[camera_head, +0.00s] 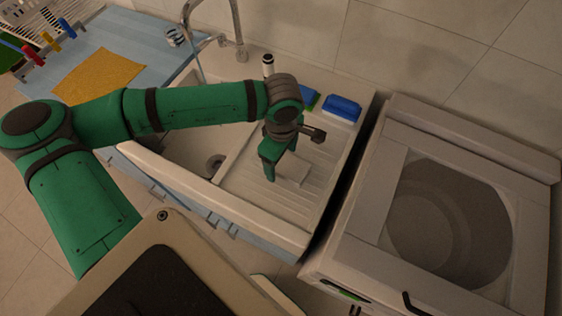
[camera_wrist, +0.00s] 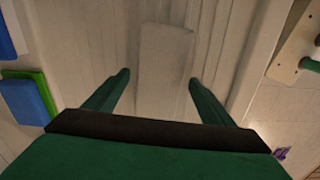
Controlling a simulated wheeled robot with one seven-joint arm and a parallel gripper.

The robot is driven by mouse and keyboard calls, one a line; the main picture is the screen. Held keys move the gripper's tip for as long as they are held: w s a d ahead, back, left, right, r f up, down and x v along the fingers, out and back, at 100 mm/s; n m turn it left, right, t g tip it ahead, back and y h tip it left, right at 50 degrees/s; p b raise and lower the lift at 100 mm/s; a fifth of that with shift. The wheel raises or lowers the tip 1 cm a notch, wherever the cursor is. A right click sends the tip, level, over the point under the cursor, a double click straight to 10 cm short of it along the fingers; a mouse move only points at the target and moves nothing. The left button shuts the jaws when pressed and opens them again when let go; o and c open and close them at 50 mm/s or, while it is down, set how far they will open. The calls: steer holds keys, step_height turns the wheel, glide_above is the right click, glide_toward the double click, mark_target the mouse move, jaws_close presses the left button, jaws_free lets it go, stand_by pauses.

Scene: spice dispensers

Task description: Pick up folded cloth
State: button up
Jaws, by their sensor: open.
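The pale folded cloth (camera_head: 293,172) lies on the ribbed draining board beside the sink. In the wrist view it is a pale rectangle (camera_wrist: 165,60). My gripper (camera_head: 271,174) points down over the draining board, close to the cloth. In the wrist view my gripper (camera_wrist: 158,78) is open, with one finger on each side of the cloth's near part. Nothing is between the fingers but the cloth below, and I cannot tell the height gap. The gripper hides part of the cloth in the head view.
The sink basin and tap (camera_head: 240,50) are to the left. A white top-opening appliance (camera_head: 370,215) stands right. An orange cloth (camera_head: 100,77) lies on the blue counter.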

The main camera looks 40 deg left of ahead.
steer(key=shift+f, duration=0.35)
steer(key=shift+c, duration=0.7)
steer(key=c, duration=1)
steer(key=shift+c, duration=0.4)
steer(key=shift+r, duration=0.25)
